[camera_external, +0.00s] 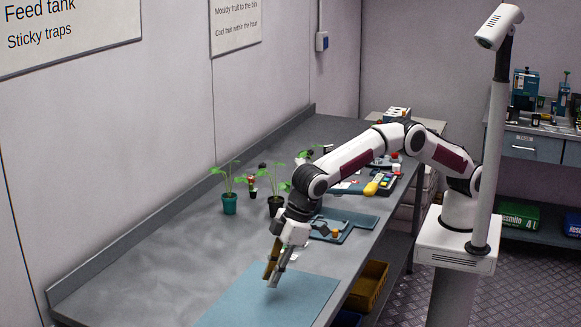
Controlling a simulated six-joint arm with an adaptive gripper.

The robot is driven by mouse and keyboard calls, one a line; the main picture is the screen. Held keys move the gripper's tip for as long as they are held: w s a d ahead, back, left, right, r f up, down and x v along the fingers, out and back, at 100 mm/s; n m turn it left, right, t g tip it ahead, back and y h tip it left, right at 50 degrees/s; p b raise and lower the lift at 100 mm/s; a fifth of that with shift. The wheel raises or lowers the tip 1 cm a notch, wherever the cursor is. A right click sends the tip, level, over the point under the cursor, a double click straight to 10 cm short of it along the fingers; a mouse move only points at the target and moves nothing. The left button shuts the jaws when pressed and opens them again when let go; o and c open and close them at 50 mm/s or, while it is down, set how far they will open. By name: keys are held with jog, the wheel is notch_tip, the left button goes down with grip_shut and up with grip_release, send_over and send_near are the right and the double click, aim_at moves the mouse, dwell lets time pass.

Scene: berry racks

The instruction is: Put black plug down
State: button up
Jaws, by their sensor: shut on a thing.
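My gripper (272,275) points down over the blue-grey mat (265,305) at the near end of the bench, its fingertips low, near the mat's far part. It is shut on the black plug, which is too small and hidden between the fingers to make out. I cannot tell whether the plug touches the mat.
Potted seedlings in a teal pot (229,203) and a dark pot (275,205) stand behind my gripper. A blue-grey tray (345,220) with small parts lies to the right. A yellow-brown bin (367,287) is below the bench edge. The bench left of the mat is clear.

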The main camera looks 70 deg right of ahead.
aim_at(273, 299)
jog(key=shift+f, duration=2.3)
jog(key=shift+f, duration=0.1)
jog(key=o, duration=0.7)
jog(key=shift+v, duration=6.15)
